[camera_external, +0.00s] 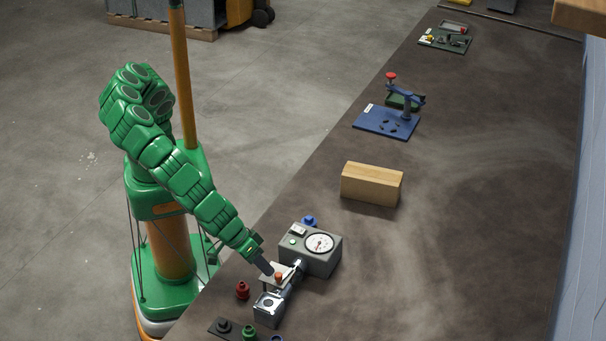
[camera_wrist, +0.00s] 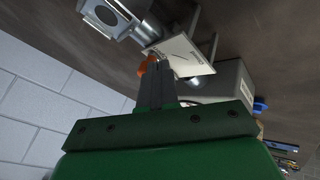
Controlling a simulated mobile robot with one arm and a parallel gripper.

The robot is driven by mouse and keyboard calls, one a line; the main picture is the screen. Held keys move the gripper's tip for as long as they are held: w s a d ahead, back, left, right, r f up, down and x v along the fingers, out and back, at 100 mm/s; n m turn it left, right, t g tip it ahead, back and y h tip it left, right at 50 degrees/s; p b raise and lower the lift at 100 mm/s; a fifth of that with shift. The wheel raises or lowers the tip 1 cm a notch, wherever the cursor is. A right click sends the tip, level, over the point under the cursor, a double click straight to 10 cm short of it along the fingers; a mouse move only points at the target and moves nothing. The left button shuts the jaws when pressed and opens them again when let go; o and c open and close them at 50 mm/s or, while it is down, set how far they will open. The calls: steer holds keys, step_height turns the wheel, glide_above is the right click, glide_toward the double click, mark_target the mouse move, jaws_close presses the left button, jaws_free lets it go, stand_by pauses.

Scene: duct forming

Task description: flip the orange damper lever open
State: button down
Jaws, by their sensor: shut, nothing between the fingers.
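The orange damper lever (camera_external: 279,276) is a small orange piece at a pale plate (camera_external: 268,283) on the metal duct assembly. It also shows in the wrist view (camera_wrist: 146,66), just beyond my fingertips and partly hidden by them. My gripper (camera_external: 269,271) is shut and empty, with its tip right beside the lever. I cannot tell whether the fingers touch it. In the wrist view my gripper (camera_wrist: 157,80) points at the lever and the plate. A square metal duct end (camera_external: 268,309) lies in front of the lever.
A grey gauge box (camera_external: 311,250) stands behind the duct. A red knob (camera_external: 242,290), a blue knob (camera_external: 309,221) and a dark strip with more knobs (camera_external: 223,327) are close by. A wooden block (camera_external: 372,184) and a blue fixture (camera_external: 386,122) stand farther back. The table's right side is clear.

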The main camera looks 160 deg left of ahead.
steer(key=shift+d, duration=0.1)
stand_by(0.4)
steer(key=d+r, duration=0.8)
steer(key=d, duration=0.1)
steer(key=shift+s, duration=0.25)
stand_by(0.3)
steer(key=shift+r, duration=0.2)
